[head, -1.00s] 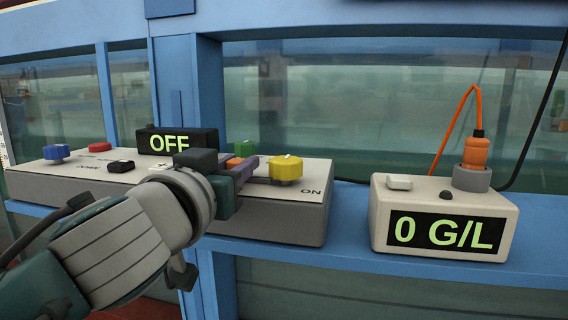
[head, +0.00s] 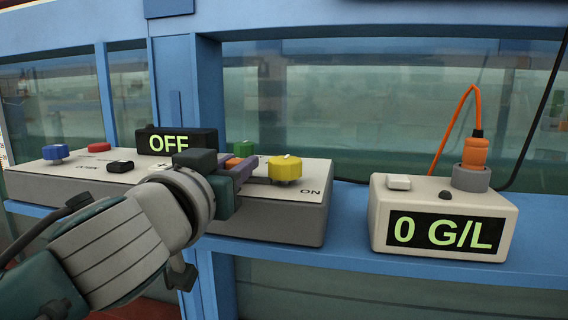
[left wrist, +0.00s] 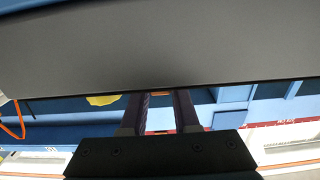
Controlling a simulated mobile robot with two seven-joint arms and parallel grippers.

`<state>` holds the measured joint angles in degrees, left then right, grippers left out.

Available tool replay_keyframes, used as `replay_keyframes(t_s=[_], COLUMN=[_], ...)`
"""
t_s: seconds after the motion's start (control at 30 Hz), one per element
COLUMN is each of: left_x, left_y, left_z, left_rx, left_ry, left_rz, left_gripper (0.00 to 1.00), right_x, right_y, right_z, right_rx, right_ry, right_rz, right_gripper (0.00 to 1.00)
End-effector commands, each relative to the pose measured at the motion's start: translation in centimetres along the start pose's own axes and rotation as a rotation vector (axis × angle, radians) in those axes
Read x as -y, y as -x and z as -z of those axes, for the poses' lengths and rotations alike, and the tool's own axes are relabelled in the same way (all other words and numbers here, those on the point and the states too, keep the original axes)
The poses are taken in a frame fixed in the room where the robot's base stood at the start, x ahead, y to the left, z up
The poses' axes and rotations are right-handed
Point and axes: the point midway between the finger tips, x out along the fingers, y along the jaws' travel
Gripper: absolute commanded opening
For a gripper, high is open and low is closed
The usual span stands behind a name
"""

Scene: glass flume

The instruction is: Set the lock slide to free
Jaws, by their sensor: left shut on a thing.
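The control box (head: 285,222) stands on a blue ledge. A small orange piece (head: 234,162) on its top, apparently the lock slide, sits between the purple fingers of my left gripper (head: 245,164). My left gripper is shut on this piece and hides much of it, so its setting and label cannot be read. In the left wrist view the two fingers of the gripper (left wrist: 160,108) stand close together. A bit of orange (left wrist: 160,126) shows between them. My right gripper is not in view.
A display (head: 176,141) reads OFF. A blue knob (head: 55,153), red button (head: 99,147) and black switch (head: 120,166) are left. A meter (head: 385,240) reads 0 G/L.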

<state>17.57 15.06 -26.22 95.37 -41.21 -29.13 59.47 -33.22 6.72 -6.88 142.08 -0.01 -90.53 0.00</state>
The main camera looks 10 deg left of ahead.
Motion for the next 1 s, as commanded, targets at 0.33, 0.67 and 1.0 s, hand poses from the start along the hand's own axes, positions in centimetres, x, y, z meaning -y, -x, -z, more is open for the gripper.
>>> replay_keyframes(t_s=[0.33,0.67,1.0], left_x=[0.1,2.5,2.6], left_y=[0.0,0.0,0.0], left_z=[0.0,0.0,0.0], left_rx=[0.000,-0.001,0.000], left_ry=[0.000,0.000,-0.001], left_rz=[0.000,0.002,0.004], left_gripper=[0.00,0.00,0.50], right_x=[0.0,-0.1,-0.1], right_y=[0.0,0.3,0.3], right_z=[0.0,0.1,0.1], right_rx=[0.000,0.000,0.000], right_ry=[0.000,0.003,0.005], right_rz=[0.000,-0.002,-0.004], right_gripper=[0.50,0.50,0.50])
